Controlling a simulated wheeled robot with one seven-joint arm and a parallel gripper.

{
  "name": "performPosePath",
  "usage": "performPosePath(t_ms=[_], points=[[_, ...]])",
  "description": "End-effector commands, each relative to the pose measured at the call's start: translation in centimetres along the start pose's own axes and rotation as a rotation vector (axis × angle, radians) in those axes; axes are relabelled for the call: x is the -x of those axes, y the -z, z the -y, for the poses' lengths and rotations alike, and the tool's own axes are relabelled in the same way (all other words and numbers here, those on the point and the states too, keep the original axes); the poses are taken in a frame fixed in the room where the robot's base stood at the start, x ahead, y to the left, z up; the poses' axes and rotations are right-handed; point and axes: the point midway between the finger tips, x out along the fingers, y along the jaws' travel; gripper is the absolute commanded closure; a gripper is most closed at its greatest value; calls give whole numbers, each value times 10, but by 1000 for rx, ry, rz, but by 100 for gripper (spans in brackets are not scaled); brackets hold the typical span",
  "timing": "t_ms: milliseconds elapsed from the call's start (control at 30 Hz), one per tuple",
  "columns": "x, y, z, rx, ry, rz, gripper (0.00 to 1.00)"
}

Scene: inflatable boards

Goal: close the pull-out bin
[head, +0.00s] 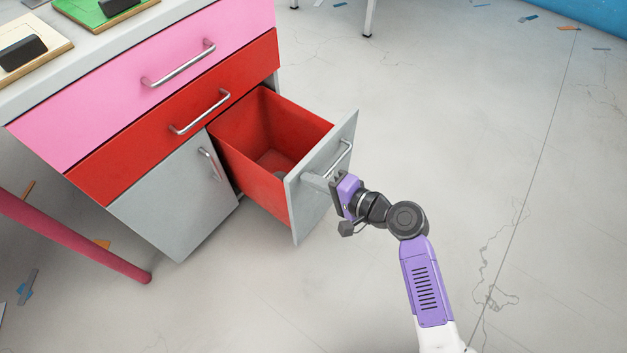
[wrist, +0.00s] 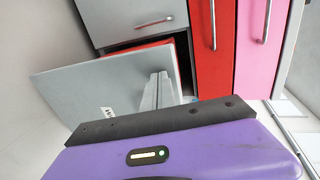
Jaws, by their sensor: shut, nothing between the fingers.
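The pull-out bin (head: 272,185) is a red box behind a grey front panel (head: 309,218), and it stands well out from the cabinet. A silver bar handle (head: 341,157) is on the panel's outer face. My gripper (head: 318,182) is shut and empty, with its fingers at the panel's outer face just below the handle. I cannot tell whether the fingertips touch the panel. The wrist view shows the grey front panel (wrist: 85,88), the grey fingers (wrist: 157,92) together in front of it, and a strip of the red bin behind.
The cabinet has a pink drawer (head: 110,90), a red drawer (head: 165,122) and a grey door (head: 178,210), all shut. Boards with dark blocks lie on its top. A pink leg (head: 75,238) stands at left. Scraps lie on the floor, which is otherwise open at right.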

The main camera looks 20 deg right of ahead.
Motion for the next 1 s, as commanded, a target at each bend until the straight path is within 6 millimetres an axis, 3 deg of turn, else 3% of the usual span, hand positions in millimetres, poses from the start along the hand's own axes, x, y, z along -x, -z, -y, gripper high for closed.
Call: performPosePath(t_ms=[167,367,1000], points=[[-6,0,2,1,1,1,100],[-32,-1,11,4,1,4,100],[-188,-1,57,4,2,3,100]])
